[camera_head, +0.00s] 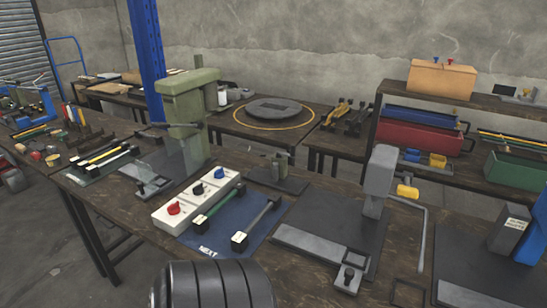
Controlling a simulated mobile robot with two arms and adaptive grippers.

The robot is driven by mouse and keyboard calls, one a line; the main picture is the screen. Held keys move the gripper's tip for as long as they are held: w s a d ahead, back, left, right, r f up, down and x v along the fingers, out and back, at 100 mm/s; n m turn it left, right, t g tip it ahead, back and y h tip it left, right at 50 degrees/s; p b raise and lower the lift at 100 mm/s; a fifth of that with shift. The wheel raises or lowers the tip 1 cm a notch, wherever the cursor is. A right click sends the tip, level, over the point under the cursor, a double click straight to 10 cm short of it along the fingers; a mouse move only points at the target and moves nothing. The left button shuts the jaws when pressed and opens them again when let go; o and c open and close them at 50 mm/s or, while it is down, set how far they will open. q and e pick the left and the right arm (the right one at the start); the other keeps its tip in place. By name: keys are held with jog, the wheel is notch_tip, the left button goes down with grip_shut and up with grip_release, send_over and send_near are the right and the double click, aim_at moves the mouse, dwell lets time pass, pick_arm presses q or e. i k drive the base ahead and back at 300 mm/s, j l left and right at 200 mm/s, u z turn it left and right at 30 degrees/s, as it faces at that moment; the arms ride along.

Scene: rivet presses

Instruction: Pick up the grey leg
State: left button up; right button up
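A grey leg (262,219), a thin rod with black blocks at its ends, lies slanted on a blue mat (226,231) marked NEXT. A similar green leg (219,203) lies beside it on the left, apart from it. Another pale leg (112,160) lies next to a yellow leg (104,154) on a dark mat farther left. Neither of my grippers shows in the head view, so nothing is seen touching the grey leg.
A white switch box (185,207) with red, black and blue knobs borders the mat's left. A grey press (378,185) with a yellow part stands to its right. A green press (190,105) stands behind left. A dark ribbed cylinder (213,285) fills the bottom front.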

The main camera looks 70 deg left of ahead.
aim_at(239, 242)
jog(key=u, duration=2.35)
